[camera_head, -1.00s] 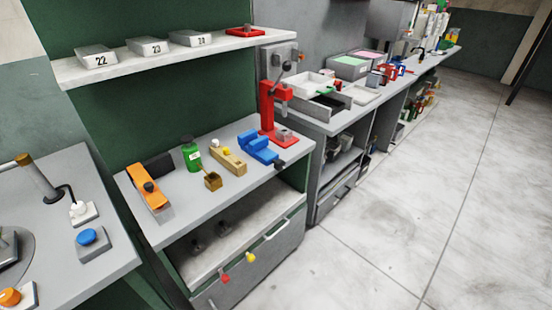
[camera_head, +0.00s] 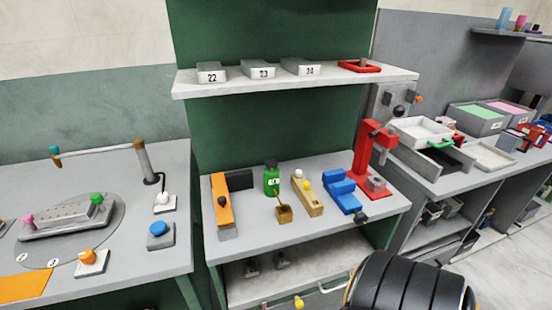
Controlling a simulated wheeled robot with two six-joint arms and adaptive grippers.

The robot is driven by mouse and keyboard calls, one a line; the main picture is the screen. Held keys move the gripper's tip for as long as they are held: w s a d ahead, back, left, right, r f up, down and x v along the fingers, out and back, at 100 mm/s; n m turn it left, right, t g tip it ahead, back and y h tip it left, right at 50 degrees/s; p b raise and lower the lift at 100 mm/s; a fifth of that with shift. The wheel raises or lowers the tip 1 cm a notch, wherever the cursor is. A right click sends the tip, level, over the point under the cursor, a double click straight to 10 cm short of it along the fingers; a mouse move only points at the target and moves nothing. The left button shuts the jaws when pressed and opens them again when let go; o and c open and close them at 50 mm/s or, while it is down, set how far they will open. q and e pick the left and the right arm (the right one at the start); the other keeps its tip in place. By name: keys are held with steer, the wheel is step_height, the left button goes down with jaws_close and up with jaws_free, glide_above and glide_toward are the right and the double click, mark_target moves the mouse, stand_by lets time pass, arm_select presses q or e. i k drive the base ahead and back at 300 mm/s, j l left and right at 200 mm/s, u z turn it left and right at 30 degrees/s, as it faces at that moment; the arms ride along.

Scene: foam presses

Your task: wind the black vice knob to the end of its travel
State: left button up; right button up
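A blue vice (camera_head: 342,193) stands on the grey bench in the middle, left of the red press (camera_head: 372,150). A small black knob (camera_head: 361,218) shows at the vice's near end, close to the bench's front edge. I cannot tell how far it is wound. Neither gripper shows; a large black ribbed part at the bottom right appears to be mine, below and in front of the vice.
Left of the vice are a wooden block (camera_head: 307,193), a green bottle (camera_head: 271,179) and an orange tool (camera_head: 222,200). A shelf (camera_head: 290,86) hangs above. A drawer handle (camera_head: 334,286) shows below. Another bench stands at the left.

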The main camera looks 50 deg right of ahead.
mark_target(361, 218)
steer(key=k+l+u, duration=0.4)
steer(key=l, duration=0.45)
steer(key=k+l+u, duration=0.4)
steer(key=l, duration=0.4)
steer(key=k+l+u, duration=0.35)
steer(key=k+l, duration=0.15)
steer(key=k+l+u, duration=0.4)
steer(key=k+l, duration=0.15)
